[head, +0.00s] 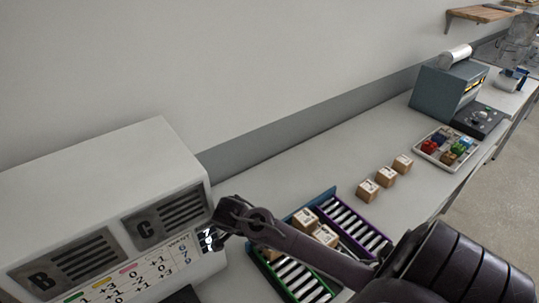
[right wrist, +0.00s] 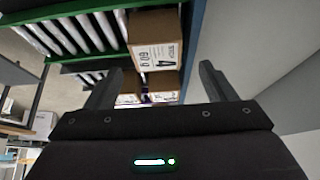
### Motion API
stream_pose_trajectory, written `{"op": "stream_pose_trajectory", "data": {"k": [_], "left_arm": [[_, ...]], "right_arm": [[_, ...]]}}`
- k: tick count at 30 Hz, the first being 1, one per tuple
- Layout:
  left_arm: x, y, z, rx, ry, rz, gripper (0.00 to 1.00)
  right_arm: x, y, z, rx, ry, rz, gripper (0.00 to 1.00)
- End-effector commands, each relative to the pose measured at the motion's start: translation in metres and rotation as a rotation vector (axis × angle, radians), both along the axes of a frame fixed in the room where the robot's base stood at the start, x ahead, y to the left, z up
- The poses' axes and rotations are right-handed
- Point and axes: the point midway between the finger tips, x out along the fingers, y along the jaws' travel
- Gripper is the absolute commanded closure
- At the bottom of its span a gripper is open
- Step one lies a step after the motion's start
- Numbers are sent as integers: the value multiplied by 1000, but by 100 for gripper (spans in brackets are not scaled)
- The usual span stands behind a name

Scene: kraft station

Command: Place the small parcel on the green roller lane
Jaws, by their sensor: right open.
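The green roller lane (head: 288,279) lies at the bottom centre of the head view, with dark and white rollers; it also shows at upper left in the right wrist view (right wrist: 75,62). I cannot tell which is the small one. My right gripper (head: 224,222) is open and empty beside the white machine; its fingers (right wrist: 160,78) touch nothing visible. My left gripper is out of view.
A purple roller lane (head: 352,226) lies right of the parcels. Three more parcels (head: 385,177) stand in a row on the bench. The white machine (head: 105,205) with panels B and C is at left. A tray of coloured items (head: 446,147) sits farther right.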

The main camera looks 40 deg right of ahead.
Motion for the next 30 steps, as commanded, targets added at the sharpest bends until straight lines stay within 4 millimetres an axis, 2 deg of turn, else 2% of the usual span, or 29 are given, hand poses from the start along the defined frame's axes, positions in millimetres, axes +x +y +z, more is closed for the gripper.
{"op": "stream_pose_trajectory", "data": {"k": [3,9,30], "left_arm": [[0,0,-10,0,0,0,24],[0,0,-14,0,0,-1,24],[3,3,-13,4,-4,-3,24]], "right_arm": [[2,10,14,2,-4,2,23],[2,17,30,0,0,0,23],[1,18,31,0,1,0,23]]}}
